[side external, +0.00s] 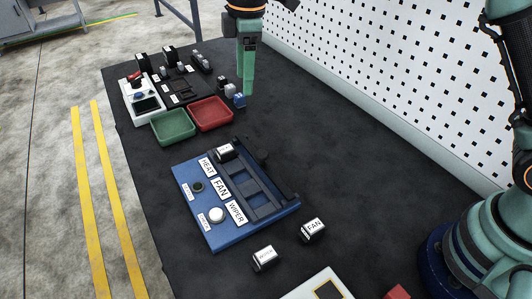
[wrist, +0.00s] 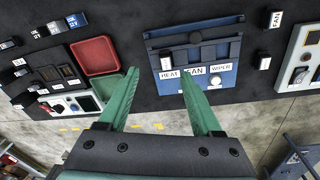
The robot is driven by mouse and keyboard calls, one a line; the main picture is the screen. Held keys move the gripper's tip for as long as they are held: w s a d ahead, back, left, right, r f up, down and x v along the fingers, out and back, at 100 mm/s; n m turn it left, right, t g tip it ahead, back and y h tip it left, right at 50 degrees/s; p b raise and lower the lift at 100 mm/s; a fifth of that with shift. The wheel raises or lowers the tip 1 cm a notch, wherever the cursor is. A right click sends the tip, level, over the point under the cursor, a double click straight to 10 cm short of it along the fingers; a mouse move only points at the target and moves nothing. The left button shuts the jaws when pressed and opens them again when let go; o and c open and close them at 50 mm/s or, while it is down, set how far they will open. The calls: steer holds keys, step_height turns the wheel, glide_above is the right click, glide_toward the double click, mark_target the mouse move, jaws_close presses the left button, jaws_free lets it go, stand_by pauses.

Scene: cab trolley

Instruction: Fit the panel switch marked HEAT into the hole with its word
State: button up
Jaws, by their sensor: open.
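A blue panel (side external: 205,228) lies on the black table with word plates HEAT (side external: 207,167), FAN (side external: 221,188) and WIPER (side external: 236,212). A black switch with a white face (side external: 224,152) sits at the hole beside the HEAT plate; its marking is too small to read. It also shows above HEAT in the wrist view (wrist: 166,61). The holes by FAN and WIPER show no switch. My gripper (side external: 247,92) is open and empty, raised over the table beyond the panel. In the wrist view, its two green fingers (wrist: 160,72) stand apart with the panel beyond them.
A switch marked FAN (side external: 313,230) and another white-faced switch (side external: 264,258) lie loose near the panel. Green (side external: 173,127) and red (side external: 210,114) trays stand toward the far end, with several small parts behind them. A white perforated wall (side external: 350,70) borders the table.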

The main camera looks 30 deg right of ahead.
steer(key=s+d+r+m+t, duration=0.2)
steer(key=s+d+r+m, duration=0.55)
steer(key=d, duration=0.45)
steer(key=s+d+f+m+t, duration=0.2)
steer(key=s+d+f+m, duration=0.2)
steer(key=s+d+m, duration=0.3)
steer(key=s, duration=0.5)
steer(key=shift+s+d+t, duration=0.25)
steer(key=shift+d+t, duration=0.05)
steer(key=shift+d, duration=0.05)
